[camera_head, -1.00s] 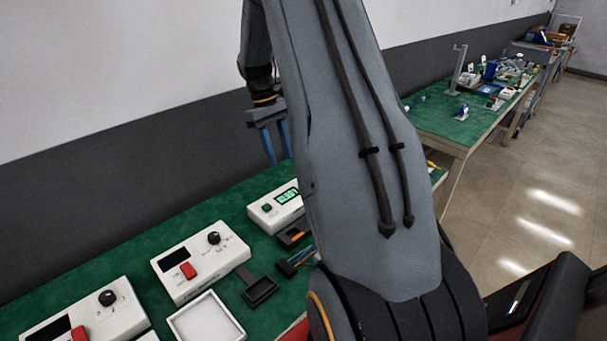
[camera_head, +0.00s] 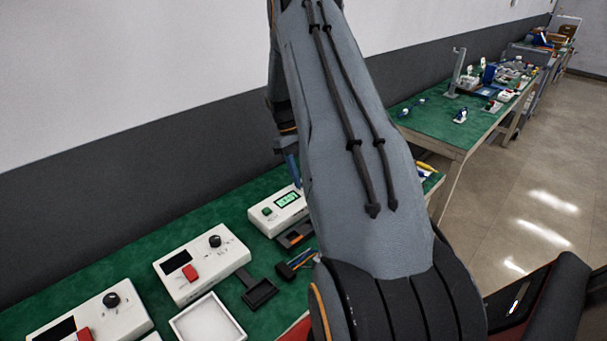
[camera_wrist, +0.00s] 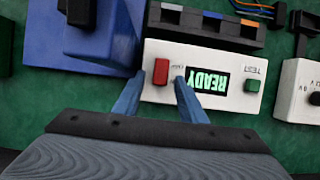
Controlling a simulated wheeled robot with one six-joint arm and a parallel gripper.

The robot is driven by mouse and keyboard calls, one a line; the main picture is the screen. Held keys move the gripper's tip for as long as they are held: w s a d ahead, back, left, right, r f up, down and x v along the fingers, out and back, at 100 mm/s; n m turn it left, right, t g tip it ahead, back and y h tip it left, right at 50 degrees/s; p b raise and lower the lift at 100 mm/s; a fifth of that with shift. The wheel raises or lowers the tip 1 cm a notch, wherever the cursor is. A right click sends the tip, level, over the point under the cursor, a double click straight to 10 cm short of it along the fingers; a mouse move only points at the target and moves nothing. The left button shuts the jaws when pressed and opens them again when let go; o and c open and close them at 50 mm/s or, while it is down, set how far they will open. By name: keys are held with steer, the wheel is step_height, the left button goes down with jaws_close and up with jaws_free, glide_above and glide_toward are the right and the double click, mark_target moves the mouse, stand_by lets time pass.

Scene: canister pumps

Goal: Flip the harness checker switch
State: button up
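The harness checker is a white box (camera_wrist: 218,58) with a lit READY display (camera_wrist: 208,88), a green TEST button (camera_wrist: 252,86) and a red switch (camera_wrist: 161,72). In the head view the checker (camera_head: 262,222) stands near the wall, its right part hidden by my arm, with its green button and lit display showing. My gripper (camera_wrist: 159,76) is open. Its blue fingertips lie on either side of the red switch in the wrist view; I cannot tell whether they touch it. In the head view only part of a blue finger (camera_head: 291,167) shows.
A blue block (camera_wrist: 85,38) with a black part stands beside the checker. A dark tray with coloured compartments (camera_wrist: 205,24) lies along its edge. Another white box with a red switch and black knob (camera_head: 205,265) stands nearby, with a black holder (camera_head: 262,293) and a white tray (camera_head: 238,332).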

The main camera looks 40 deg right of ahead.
jaws_close()
steer(key=shift+s+r+t+p, duration=0.15)
steer(key=shift+s+t+p, duration=0.1)
steer(key=shift+t+p, duration=0.15)
steer(key=shift+s+t+p, duration=0.1)
steer(key=shift+t+p, duration=0.25)
steer(key=shift+t, duration=0.35)
jaws_free()
steer(key=b+v, duration=0.2)
steer(key=v, duration=0.6)
